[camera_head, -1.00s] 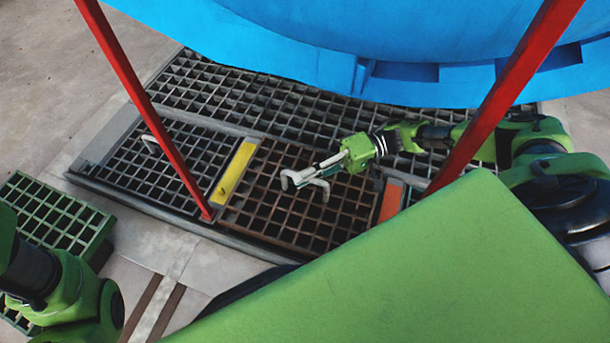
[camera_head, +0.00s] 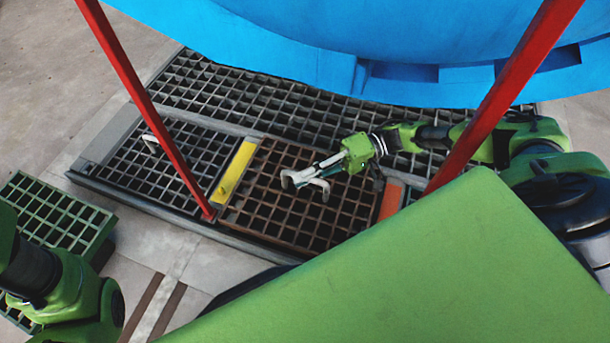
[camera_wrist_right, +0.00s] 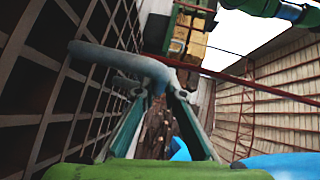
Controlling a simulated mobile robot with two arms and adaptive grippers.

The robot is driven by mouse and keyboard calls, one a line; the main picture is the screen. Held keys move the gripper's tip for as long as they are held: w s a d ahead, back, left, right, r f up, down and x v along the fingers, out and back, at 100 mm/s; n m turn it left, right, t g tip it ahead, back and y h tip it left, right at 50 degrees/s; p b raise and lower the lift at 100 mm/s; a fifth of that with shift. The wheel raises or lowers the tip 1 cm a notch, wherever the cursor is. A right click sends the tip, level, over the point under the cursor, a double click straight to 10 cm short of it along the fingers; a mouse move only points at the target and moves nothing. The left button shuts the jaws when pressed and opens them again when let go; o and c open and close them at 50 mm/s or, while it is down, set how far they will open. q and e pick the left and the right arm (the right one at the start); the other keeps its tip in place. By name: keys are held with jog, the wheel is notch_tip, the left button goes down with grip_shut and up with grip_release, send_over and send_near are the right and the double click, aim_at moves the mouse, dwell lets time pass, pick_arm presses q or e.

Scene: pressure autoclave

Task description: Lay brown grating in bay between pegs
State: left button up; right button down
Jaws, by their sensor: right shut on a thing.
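The brown grating (camera_head: 300,227) lies in the bay between a yellow strip (camera_head: 234,172) on its left and an orange strip (camera_head: 391,200) on its right. It looks about level with the floor around it; I cannot tell whether it is fully seated. My right gripper (camera_head: 318,172) is shut on the pale handle (camera_head: 291,180) on top of the grating. In the right wrist view the handle (camera_wrist_right: 120,62) lies across my fingers, with dark grating bars (camera_wrist_right: 35,120) at the left. I cannot make out the pegs. Of my left arm only links show; its gripper is out of view.
Grey grating (camera_head: 260,103) lies behind, and a handled grey grating (camera_head: 165,175) lies left of the yellow strip. Two red posts, left (camera_head: 140,90) and right (camera_head: 505,90), rise under the blue vessel (camera_head: 330,45). A green grating (camera_head: 55,215) lies at the left.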

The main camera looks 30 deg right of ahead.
aim_at(306, 193)
jog(key=shift+r+p, duration=0.25)
jog(key=shift+p, duration=0.05)
jog(key=shift+f+b, duration=1.4)
jog(key=shift+f, duration=0.65)
dwell(0.3)
jog(key=c, duration=2)
grip_release()
jog(key=shift+c, duration=0.2)
jog(key=shift+f, duration=0.1)
jog(key=shift+s+d+f, duration=0.1)
jog(key=shift+f, duration=0.1)
jog(key=d, duration=0.3)
jog(key=d+r, duration=0.1)
jog(key=d, duration=0.6)
jog(key=shift+s+d+r, duration=0.3)
jog(key=shift+r, duration=0.1)
jog(key=shift+s+d+r, duration=0.1)
jog(key=shift+d+r, duration=0.05)
jog(key=shift+d, duration=0.4)
